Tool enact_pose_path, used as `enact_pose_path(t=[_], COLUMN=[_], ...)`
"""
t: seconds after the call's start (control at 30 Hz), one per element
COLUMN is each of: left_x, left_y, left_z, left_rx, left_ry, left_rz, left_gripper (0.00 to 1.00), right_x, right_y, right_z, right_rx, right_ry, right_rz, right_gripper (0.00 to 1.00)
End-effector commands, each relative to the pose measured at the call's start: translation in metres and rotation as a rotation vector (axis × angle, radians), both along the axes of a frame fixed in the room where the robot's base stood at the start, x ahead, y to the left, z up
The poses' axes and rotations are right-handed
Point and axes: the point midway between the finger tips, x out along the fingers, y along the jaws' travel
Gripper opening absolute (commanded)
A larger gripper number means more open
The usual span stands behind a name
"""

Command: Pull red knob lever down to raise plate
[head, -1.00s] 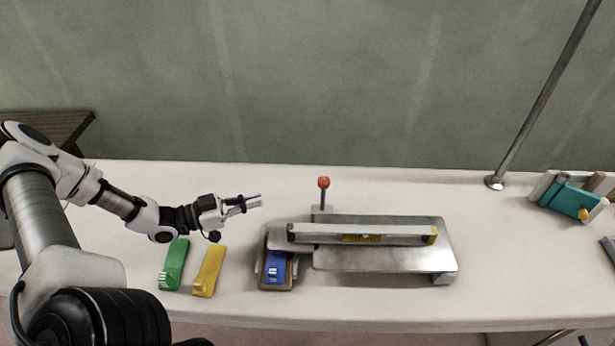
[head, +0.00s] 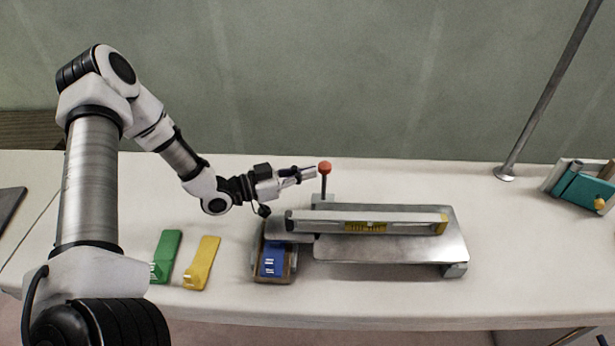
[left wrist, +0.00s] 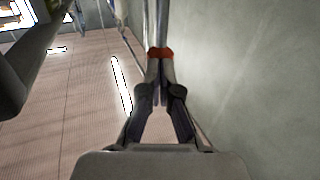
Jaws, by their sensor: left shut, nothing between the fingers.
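The red knob (head: 325,167) tops a thin upright lever at the back left of a metal plate fixture. The metal plate (head: 390,249) lies level, with a grey bar level (head: 365,216) with yellow parts across it. My left gripper (head: 314,173) is shut and empty, its fingertips right beside the knob on its left; I cannot tell whether they touch. In the left wrist view the shut fingers (left wrist: 158,62) point ahead, with part of the red knob (left wrist: 160,51) showing just behind the tips. My right gripper is not in view.
A blue wedge (head: 273,259) sits in a wooden holder at the fixture's left end. Green (head: 167,256) and yellow (head: 202,262) wedges lie to its left. A metal pole (head: 540,100) and a teal block (head: 583,189) stand at the right.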

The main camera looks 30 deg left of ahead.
Motion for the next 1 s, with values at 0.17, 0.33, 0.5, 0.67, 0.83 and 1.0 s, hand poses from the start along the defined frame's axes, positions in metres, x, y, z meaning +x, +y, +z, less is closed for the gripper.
enact_pose_path(t=[0.17,0.33,0.5,0.67,0.83,1.0], left_x=[0.004,0.003,0.004,0.006,0.012,0.02], left_y=[-0.002,-0.002,-0.003,-0.008,-0.017,-0.032], left_z=[0.0,0.0,0.002,0.007,0.013,0.011], left_rx=[-0.001,0.0,0.014,0.077,0.222,0.23], left_ry=[0.001,0.0,0.008,0.047,0.133,0.142], left_rz=[0.001,0.001,0.001,0.0,-0.003,-0.005], left_gripper=[0.0,0.0,0.0,0.0,0.0,0.0], right_x=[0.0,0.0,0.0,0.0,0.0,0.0], right_y=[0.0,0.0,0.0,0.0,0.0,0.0], right_z=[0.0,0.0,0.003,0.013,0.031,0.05], right_rx=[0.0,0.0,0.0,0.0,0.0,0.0], right_ry=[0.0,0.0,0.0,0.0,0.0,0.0], right_rz=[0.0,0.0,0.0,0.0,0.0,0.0], right_gripper=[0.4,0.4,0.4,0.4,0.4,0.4])
